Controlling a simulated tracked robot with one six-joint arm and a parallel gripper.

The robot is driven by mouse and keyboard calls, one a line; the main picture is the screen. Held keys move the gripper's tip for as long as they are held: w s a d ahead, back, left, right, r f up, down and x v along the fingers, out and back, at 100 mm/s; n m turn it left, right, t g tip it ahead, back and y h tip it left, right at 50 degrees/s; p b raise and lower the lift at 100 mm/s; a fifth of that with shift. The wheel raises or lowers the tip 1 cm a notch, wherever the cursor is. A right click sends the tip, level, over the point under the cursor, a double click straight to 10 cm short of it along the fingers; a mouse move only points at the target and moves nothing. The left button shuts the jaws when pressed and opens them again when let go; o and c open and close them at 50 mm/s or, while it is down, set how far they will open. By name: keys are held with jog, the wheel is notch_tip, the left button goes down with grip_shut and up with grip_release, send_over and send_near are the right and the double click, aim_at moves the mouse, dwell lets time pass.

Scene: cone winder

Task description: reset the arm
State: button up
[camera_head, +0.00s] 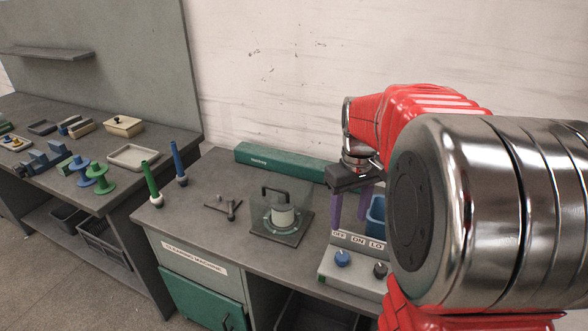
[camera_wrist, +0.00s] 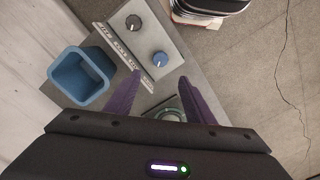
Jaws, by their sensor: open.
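My red and silver arm fills the right side of the head view. My gripper (camera_head: 350,208) has two purple fingers that point down above the bench (camera_head: 200,222), just behind the control box with knobs. In the wrist view my gripper (camera_wrist: 162,98) shows its two fingers spread apart with nothing between them. Part of the bench's right side is hidden behind my arm in the head view.
The control box (camera_head: 352,268) has a blue and a dark knob. A blue bin (camera_wrist: 82,76) stands close to my fingers.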

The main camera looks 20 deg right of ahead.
jog(key=s+a+r+t, duration=0.2)
jog(key=s+a, duration=0.4)
jog(key=a, duration=0.4)
jog(key=s+a+r+t, duration=0.2)
jog(key=s+a, duration=0.4)
jog(key=a, duration=0.4)
jog(key=shift+a+r+t, duration=0.15)
jog(key=shift+a+t, duration=0.25)
jog(key=shift+t, duration=0.4)
dwell(0.6)
